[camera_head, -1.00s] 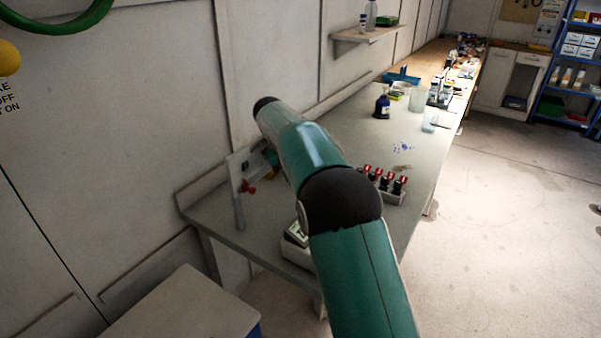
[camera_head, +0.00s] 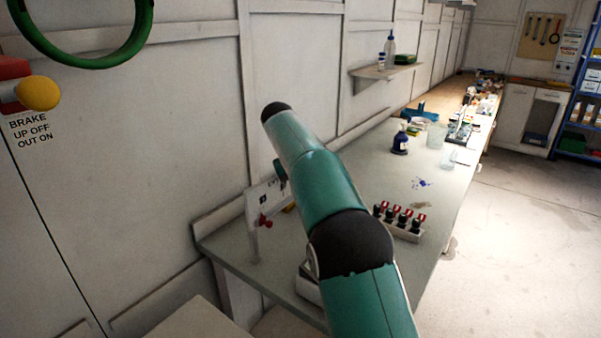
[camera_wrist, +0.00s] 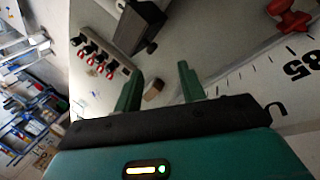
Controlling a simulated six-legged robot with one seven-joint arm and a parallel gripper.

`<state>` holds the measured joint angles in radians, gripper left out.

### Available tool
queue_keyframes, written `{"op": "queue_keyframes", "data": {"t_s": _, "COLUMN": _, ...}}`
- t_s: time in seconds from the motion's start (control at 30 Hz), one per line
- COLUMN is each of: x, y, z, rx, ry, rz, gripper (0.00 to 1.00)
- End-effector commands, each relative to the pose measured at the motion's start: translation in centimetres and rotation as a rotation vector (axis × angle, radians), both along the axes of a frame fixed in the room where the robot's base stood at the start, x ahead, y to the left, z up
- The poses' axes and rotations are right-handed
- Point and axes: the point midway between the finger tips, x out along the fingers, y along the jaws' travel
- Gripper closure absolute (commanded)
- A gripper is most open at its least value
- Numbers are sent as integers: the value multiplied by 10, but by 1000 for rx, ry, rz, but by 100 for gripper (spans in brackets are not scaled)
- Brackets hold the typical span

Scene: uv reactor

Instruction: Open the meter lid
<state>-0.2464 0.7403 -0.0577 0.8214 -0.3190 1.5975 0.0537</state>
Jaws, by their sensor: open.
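A white panel with black markings (camera_head: 262,198) stands upright at the left end of the bench, and a white scale surface with large black figures (camera_wrist: 290,75) shows at the right of the wrist view. I cannot tell whether either is the meter, and no lid is clearly made out. A pale device (camera_head: 308,286) on the near bench is mostly hidden by my arm. My gripper (camera_wrist: 160,84) is open, with its two green fingers apart and nothing held. A small brown block (camera_wrist: 154,89) shows beyond the fingers. In the head view my arm hides most of the gripper.
A red knob (camera_head: 265,221) is by the panel; a red part also shows in the wrist view (camera_wrist: 289,15). A dark box (camera_wrist: 138,25) lies beyond the fingers. Floor at right is clear.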

Motion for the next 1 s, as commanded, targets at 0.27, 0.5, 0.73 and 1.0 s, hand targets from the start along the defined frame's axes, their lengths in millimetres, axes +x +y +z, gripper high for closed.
{"op": "queue_keyframes", "data": {"t_s": 0.27, "x": -2, "y": 17, "z": 42, "rx": 0, "ry": -1, "rz": 1, "gripper": 60}}
{"op": "queue_keyframes", "data": {"t_s": 0.5, "x": -3, "y": 21, "z": 54, "rx": 1, "ry": 0, "rz": 1, "gripper": 60}}
{"op": "queue_keyframes", "data": {"t_s": 0.73, "x": -3, "y": 21, "z": 54, "rx": 1, "ry": 1, "rz": 1, "gripper": 60}}
{"op": "queue_keyframes", "data": {"t_s": 1.0, "x": -20, "y": 6, "z": 76, "rx": 33, "ry": -25, "rz": 2, "gripper": 60}}
